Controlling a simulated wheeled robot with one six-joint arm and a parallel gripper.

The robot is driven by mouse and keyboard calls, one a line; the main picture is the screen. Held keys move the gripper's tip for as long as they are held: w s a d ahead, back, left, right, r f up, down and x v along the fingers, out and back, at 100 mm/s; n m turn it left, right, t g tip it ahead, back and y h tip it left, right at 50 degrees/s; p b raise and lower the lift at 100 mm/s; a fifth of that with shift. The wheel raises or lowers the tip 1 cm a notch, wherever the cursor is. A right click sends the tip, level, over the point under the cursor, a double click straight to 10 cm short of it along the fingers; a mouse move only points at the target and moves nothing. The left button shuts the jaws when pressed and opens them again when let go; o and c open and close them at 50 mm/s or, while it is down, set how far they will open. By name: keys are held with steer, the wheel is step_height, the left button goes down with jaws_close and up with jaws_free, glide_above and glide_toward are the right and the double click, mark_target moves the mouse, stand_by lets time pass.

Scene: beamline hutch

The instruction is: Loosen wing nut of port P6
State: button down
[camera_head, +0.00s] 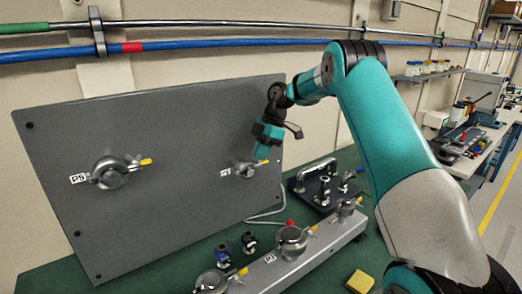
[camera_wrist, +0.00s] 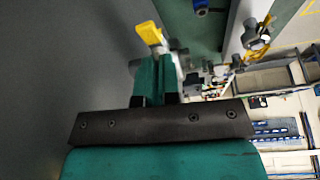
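The grey panel (camera_head: 165,205) stands upright and carries two clamped ports. The left one is labelled P5 (camera_head: 118,173). The right port (camera_head: 243,169) has a label partly hidden, so I cannot read it for sure as P6. Its yellow wing nut (camera_head: 263,162) shows just under my gripper (camera_head: 266,150). In the wrist view the yellow wing nut (camera_wrist: 150,33) is at the tips of my gripper (camera_wrist: 158,62). The teal fingers are close together there, and I cannot tell whether they press on the wing nut.
A grey rail (camera_head: 330,240) with several clamped ports runs along the green bench below. A dark fixture tray (camera_head: 325,190) stands right of the panel. A yellow block (camera_head: 360,281) lies at the front. Blue and green pipes (camera_head: 200,43) cross the wall behind.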

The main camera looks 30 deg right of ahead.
steer(key=shift+w+n+g+p, duration=0.1)
steer(key=shift+n+g+p, duration=0.4)
steer(key=shift+n, duration=0.6)
steer(key=c, duration=1.3)
jaws_free()
steer(key=p+v, duration=0.5)
steer(key=v, duration=0.1)
steer(key=shift+r, duration=0.2)
steer(key=shift+d+r+p, duration=0.25)
steer(key=shift+r+p, duration=0.25)
steer(key=shift+p, duration=0.3)
